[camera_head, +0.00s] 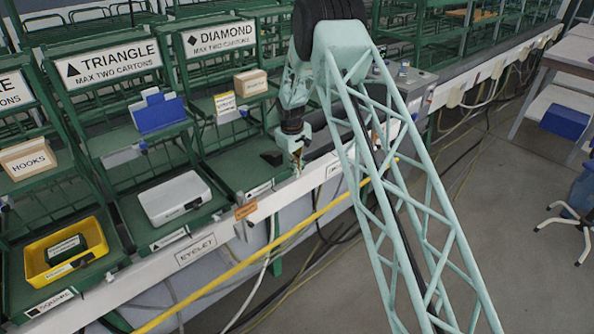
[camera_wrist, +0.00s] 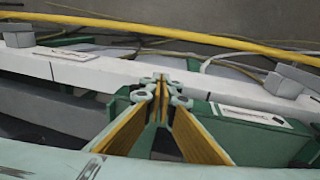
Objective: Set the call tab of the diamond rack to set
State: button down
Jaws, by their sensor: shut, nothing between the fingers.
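The diamond rack, with its white DIAMOND sign (camera_head: 220,39), stands left of my arm. A small orange tab (camera_head: 245,211) with unreadable lettering sits on the white front rail near this rack's lower left corner. I take it as the call tab, but cannot read its state. In the wrist view a grey block (camera_wrist: 285,80) on the rail, right of my fingers, may be its back. My gripper (camera_head: 297,168) is shut and empty above the rack's front edge, right of the orange tab. Its closed fingertips also show in the wrist view (camera_wrist: 163,84), apart from the block.
The white rail (camera_head: 205,238) runs along the rack fronts, with a yellow pipe (camera_head: 262,262) beyond it. A lower shelf label (camera_head: 259,189) marks the diamond rack. Another grey block (camera_wrist: 18,38) stands left on the rail.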

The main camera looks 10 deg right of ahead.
jog(key=shift+s+a+f+b, duration=0.15)
jog(key=shift+a+f+b, duration=0.1)
jog(key=shift+f+b, duration=0.25)
dwell(0.5)
jog(key=shift+s+a+f+b, duration=0.15)
jog(key=shift+f+b, duration=0.65)
jog(key=shift+f, duration=0.4)
jog(key=shift+a+f+b, duration=0.15)
jog(key=shift+f+b, duration=0.6)
jog(key=shift+f, duration=0.55)
dwell(0.4)
jog(key=shift+r, duration=0.8)
